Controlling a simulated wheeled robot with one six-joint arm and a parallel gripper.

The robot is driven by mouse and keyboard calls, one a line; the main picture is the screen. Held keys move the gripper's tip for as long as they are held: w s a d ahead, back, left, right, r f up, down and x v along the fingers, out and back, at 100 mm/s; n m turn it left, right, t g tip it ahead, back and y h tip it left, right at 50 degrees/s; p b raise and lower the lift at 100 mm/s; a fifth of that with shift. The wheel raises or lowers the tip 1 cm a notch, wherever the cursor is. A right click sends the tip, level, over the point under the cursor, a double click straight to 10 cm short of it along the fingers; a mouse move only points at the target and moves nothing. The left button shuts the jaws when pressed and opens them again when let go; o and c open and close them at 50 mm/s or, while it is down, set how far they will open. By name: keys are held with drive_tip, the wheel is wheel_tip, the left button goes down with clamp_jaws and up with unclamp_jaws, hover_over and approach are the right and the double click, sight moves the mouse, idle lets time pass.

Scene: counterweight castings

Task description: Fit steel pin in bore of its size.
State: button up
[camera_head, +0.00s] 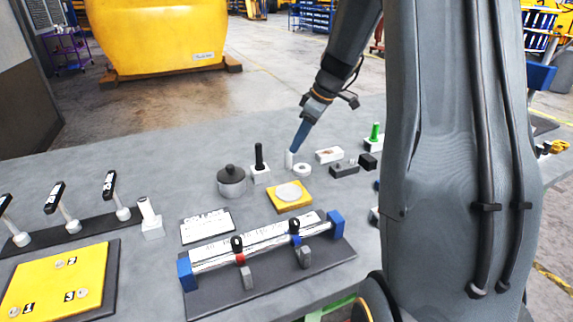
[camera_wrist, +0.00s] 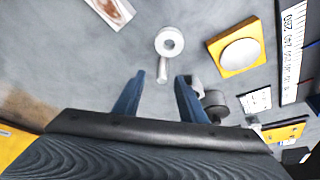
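A small pale cylinder, seemingly the steel pin (camera_head: 289,159), stands on the grey table beside a white ring. In the wrist view the pin (camera_wrist: 162,70) lies between the tips of my blue fingers, with a gap on both sides. My gripper (camera_head: 298,146) points down at the pin and is open and empty; it also shows in the wrist view (camera_wrist: 160,77). A yellow plate (camera_head: 40,274) with round spots numbered 1, 2 and 3 lies at the front left. I cannot tell their bore sizes from here.
The white ring (camera_head: 302,169) is close by the pin. A grey lidded pot (camera_head: 231,182), a white block with a black peg (camera_head: 260,172) and a yellow square with a pale disc (camera_head: 278,204) stand nearby. A measuring fixture (camera_head: 205,260) and levers (camera_head: 70,221) occupy the front.

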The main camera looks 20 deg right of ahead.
sight(289, 169)
drive_tip(key=shift+a+p+x, duration=0.15)
drive_tip(key=shift+p+x, duration=0.65)
drive_tip(key=shift+x, duration=1.15)
drive_tip(key=shift+a+p+x, duration=0.15)
drive_tip(key=shift+p+x, duration=0.6)
drive_tip(key=shift+x, duration=1.2)
drive_tip(key=shift+s, duration=0.15)
drive_tip(key=shift+r, duration=0.1)
clamp_jaws()
